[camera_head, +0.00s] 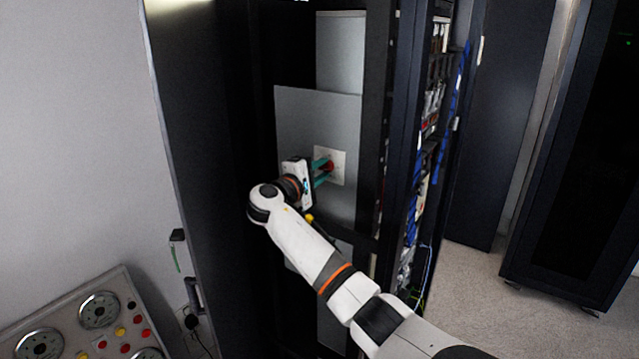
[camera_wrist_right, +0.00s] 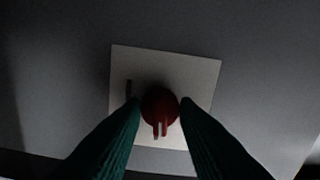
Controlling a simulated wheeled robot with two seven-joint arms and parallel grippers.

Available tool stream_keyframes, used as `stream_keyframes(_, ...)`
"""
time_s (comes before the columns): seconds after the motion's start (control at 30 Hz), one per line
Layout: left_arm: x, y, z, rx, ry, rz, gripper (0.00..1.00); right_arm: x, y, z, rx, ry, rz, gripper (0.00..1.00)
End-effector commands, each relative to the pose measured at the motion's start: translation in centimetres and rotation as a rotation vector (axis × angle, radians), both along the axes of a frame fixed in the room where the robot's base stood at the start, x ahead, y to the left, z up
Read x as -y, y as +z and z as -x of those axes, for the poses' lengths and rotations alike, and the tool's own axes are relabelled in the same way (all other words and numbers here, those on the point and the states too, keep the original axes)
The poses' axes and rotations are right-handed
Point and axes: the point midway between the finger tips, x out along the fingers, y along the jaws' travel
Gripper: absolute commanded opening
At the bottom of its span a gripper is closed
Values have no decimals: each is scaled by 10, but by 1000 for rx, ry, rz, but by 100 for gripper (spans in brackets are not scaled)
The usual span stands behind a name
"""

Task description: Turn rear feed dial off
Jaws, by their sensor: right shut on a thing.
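The rear feed dial (camera_wrist_right: 160,106) is a round red knob with a pointer ridge, on a pale square plate (camera_wrist_right: 195,72). In the head view the dial (camera_head: 328,166) and its plate (camera_head: 337,158) sit on a grey panel inside the dark cabinet. My right gripper (camera_head: 323,171) reaches the dial with its green fingers. In the wrist view the fingertips (camera_wrist_right: 160,103) are on both sides of the knob, shut on it. The ridge points down in that view. A short dark mark shows on the plate left of the knob. My left gripper is not in view.
The open cabinet door (camera_head: 205,130) stands left of my arm. A rack with blue cables (camera_head: 430,150) is close on the right. A panel with gauges and coloured buttons (camera_head: 95,315) is at lower left. Clear floor (camera_head: 475,290) lies at right.

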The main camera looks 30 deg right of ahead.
Motion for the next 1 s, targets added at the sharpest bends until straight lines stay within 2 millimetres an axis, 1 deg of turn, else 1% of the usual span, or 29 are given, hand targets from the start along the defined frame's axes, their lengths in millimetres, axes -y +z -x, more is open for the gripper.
stream_keyframes(0.03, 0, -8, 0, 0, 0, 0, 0, 0, -5, 0, 23, 0, -12, 5)
stream_keyframes(0.3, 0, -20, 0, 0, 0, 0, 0, 0, -3, 0, 117, 0, -52, 5)
stream_keyframes(0.87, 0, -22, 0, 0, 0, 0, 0, 0, -2, 0, 143, -1, -63, 5)
stream_keyframes(0.9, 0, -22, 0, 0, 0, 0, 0, 0, -2, 0, 143, -1, -63, 31)
stream_keyframes(0.97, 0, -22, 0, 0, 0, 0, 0, 0, -1, 0, 142, -1, -63, 41)
stream_keyframes(1.0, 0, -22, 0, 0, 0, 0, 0, 0, -1, 0, 142, -1, -62, 47)
